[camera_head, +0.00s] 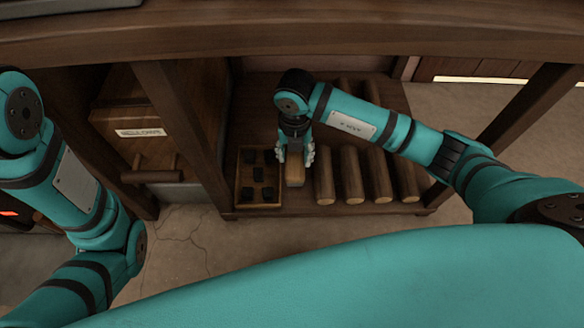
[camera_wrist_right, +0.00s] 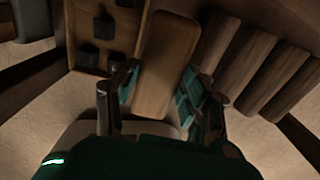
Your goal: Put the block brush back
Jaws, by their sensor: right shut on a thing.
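The block brush (camera_head: 295,172) is a plain brown wooden block, low on the lower shelf between a tray of black pieces and a row of round logs. My right gripper (camera_head: 294,150) is shut on it from above. In the right wrist view the brush (camera_wrist_right: 165,62) lies between the two fingers of the right gripper (camera_wrist_right: 160,90), its long top face showing. I cannot tell whether its underside touches the shelf. My left arm shows at the left, but its gripper is out of view.
The wooden tray (camera_head: 258,206) of small black pieces stands close left of the brush. Several logs (camera_head: 352,178) lie close on the right. A labelled wooden drawer unit (camera_head: 140,115) is further left. The table edge (camera_head: 300,38) passes above, with posts on both sides.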

